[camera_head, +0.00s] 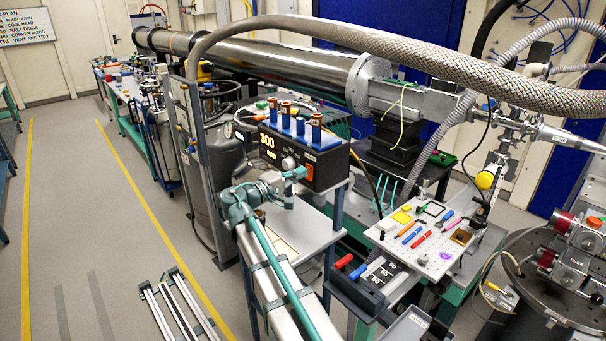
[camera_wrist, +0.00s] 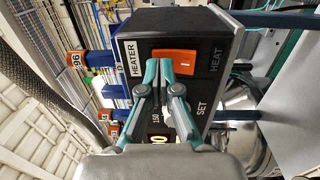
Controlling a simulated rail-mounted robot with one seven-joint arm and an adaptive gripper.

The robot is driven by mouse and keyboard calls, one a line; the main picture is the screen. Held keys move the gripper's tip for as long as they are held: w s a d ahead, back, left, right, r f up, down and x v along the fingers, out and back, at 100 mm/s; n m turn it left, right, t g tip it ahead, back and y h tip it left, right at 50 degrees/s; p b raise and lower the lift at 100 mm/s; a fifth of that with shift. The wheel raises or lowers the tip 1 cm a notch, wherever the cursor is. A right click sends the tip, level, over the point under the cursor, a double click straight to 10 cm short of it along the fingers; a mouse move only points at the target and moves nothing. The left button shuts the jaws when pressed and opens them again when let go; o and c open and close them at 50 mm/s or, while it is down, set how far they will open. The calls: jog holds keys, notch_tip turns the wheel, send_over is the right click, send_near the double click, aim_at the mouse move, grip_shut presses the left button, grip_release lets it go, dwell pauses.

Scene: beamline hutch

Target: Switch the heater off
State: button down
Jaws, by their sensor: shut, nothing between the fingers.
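The heater controller is a black box (camera_head: 318,166) on a small bench in the head view, with an amber display reading 300 (camera_head: 267,140). Its orange rocker switch (camera_head: 309,172) is at the right end of the front face. In the wrist view the box fills the middle, and the switch (camera_wrist: 184,56), with a white mark, sits beside the word HEAT and a HEATER label (camera_wrist: 132,58). My gripper (camera_wrist: 159,66) is shut and empty, its teal fingertips overlapping the switch's near left part in the picture. I cannot tell whether they touch it. The gripper also shows in the head view (camera_head: 298,176).
A grey knob (camera_head: 289,163) is beside the switch. A thick braided hose (camera_head: 430,62) arches overhead. A white pegboard tray with small tools (camera_head: 425,262) is to the right.

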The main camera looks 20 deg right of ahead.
jog(key=r+b+v, duration=0.2)
jog(key=b+v, duration=0.1)
jog(key=v, duration=0.9)
jog(key=shift+a, duration=0.15)
